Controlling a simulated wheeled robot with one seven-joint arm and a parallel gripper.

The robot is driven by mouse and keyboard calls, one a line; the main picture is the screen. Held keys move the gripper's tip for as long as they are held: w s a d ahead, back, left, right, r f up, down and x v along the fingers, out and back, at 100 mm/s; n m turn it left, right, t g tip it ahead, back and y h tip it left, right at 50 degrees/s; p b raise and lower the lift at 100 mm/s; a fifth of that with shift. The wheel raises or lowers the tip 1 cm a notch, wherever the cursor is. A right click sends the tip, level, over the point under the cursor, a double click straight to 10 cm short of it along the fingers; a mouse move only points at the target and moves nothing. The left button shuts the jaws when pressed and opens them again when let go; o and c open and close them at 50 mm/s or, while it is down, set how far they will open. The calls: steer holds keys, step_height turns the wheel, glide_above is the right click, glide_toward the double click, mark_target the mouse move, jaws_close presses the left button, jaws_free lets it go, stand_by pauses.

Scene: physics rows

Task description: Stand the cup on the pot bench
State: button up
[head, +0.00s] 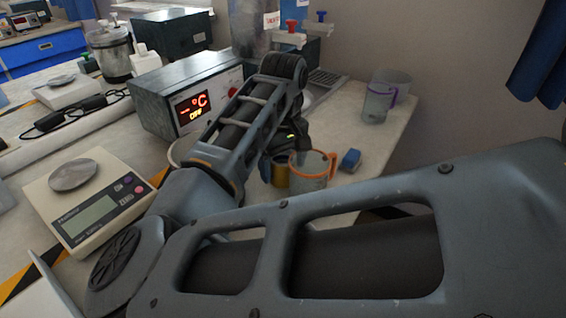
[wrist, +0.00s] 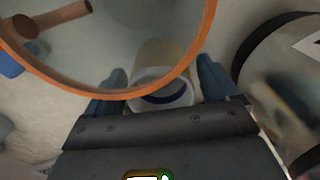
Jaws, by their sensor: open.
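A clear cup with an orange rim and handle (head: 313,170) stands on the pale bench (head: 385,150). In the wrist view its orange rim (wrist: 105,93) fills the upper left, close to the camera. A small tan cylinder (head: 281,174) stands just left of it. The wrist view shows a pale, round-ended cylinder (wrist: 160,92), apparently the same one, between the blue-grey fingers of my gripper (wrist: 163,80). The fingers are apart, one on each side; contact is unclear. In the head view my arm hides most of the gripper. I cannot tell which vessel is the task's cup.
A heater box with a red display (head: 193,106) and a scale (head: 88,200) stand left of my arm. A clear jug with a purple handle (head: 379,100) stands behind. A blue block (head: 350,159) lies beside the orange-rimmed cup. A dark-rimmed container (wrist: 270,85) is close at right.

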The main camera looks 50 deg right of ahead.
step_height(320, 180, up, 12)
steer(key=shift+r+b, duration=0.15)
steer(key=shift+b, duration=0.2)
